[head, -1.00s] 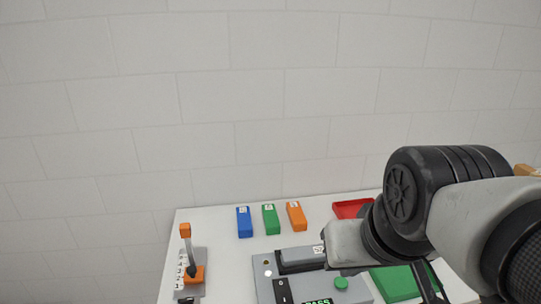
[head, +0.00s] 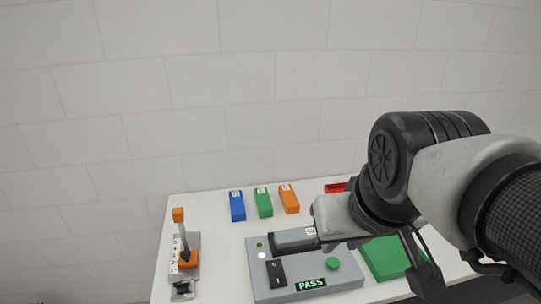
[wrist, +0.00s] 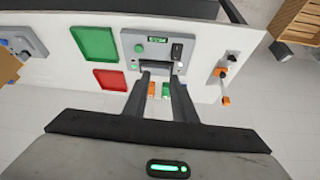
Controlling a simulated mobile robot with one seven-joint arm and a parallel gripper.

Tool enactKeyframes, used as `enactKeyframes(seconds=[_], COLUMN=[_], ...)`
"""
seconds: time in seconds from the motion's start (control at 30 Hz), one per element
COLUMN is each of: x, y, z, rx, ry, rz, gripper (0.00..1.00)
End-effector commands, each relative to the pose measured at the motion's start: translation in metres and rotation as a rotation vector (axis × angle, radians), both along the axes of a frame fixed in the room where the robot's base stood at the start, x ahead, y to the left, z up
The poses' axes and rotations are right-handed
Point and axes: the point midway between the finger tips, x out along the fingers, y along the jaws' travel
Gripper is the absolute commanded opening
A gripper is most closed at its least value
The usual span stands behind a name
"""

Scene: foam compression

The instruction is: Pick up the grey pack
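The grey pack (head: 292,240) is a dark grey block with a white label, at the back of the grey machine (head: 346,278). The machine has a black switch (head: 277,271), a green button (head: 333,264) and a lit PASS display (head: 310,283). My gripper (wrist: 160,74) shows in the wrist view with its two dark fingers apart and an empty gap between them. Their tips are close to the pack (wrist: 156,66); I cannot tell whether they touch it. In the head view my wrist hides the right end of the pack.
Blue (head: 237,206), green (head: 265,203) and orange (head: 289,199) blocks stand behind the machine. A lever stand (head: 186,258) is on the left. A green tray (head: 383,257) and a red tray (head: 335,187) lie on the right. Bare table lies between blocks and lever.

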Motion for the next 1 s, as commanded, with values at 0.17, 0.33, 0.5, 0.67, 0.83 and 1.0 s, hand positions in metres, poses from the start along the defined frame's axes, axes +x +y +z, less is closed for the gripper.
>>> enactKeyframes(seconds=[0.17,0.33,0.5,0.67,0.83,1.0], x=[0.045,0.115,0.188,0.252,0.3,0.322], y=[0.001,0.009,0.025,0.045,0.063,0.071], z=[0.005,-0.001,-0.029,-0.077,-0.132,-0.166], rx=[-0.155,-0.348,-0.505,-0.617,-0.689,-0.717], ry=[0.097,0.228,0.361,0.482,0.586,0.644], rz=[0.206,0.512,0.825,1.118,1.371,1.505], gripper=[0.56,0.67,0.67,0.67,0.67,0.67])
